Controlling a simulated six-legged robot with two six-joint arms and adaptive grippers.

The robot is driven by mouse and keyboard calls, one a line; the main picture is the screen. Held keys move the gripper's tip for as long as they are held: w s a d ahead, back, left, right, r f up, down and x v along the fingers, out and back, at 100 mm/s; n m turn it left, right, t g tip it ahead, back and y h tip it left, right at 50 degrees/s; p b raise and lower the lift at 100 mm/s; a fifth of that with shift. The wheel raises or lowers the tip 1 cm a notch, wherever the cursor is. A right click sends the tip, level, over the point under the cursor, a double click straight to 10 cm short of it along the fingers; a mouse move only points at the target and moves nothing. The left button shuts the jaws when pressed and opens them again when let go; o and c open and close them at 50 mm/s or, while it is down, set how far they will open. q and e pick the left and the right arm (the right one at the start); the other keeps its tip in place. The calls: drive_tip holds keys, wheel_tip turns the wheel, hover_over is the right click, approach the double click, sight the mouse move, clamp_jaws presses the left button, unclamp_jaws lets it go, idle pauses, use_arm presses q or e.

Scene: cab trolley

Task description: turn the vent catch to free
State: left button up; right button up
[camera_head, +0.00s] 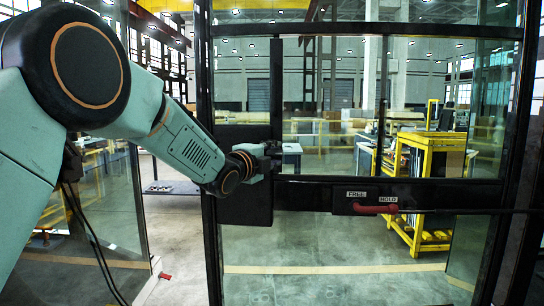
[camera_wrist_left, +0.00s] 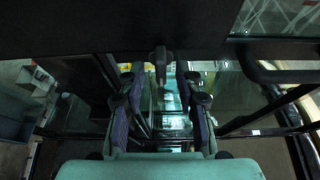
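The vent catch is a red handle (camera_head: 372,209) on a dark crossbar plate of the glazed door. It lies about level, under a FREE label (camera_head: 357,194) on the left and a HOLD label (camera_head: 388,200) on the right. My left gripper (camera_head: 272,158) is well left of the catch, in front of the door's dark upright panel, and partly hidden by its wrist. In the left wrist view its two fingers (camera_wrist_left: 160,85) stand apart, with a grey stub (camera_wrist_left: 160,62) showing between them. I cannot tell whether they touch it. My right gripper is not in view.
The dark door frame (camera_head: 205,120) and its tall panel (camera_head: 258,200) stand close to my left arm. Glass fills the door above and below the crossbar. A yellow workstation (camera_head: 440,160) stands beyond the glass. Open floor shows left of the door.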

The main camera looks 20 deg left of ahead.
use_arm(q)
drive_tip(key=s+a, duration=0.2)
drive_tip(key=s, duration=1)
drive_tip(key=shift+a, duration=0.15)
drive_tip(key=shift+w, duration=0.1)
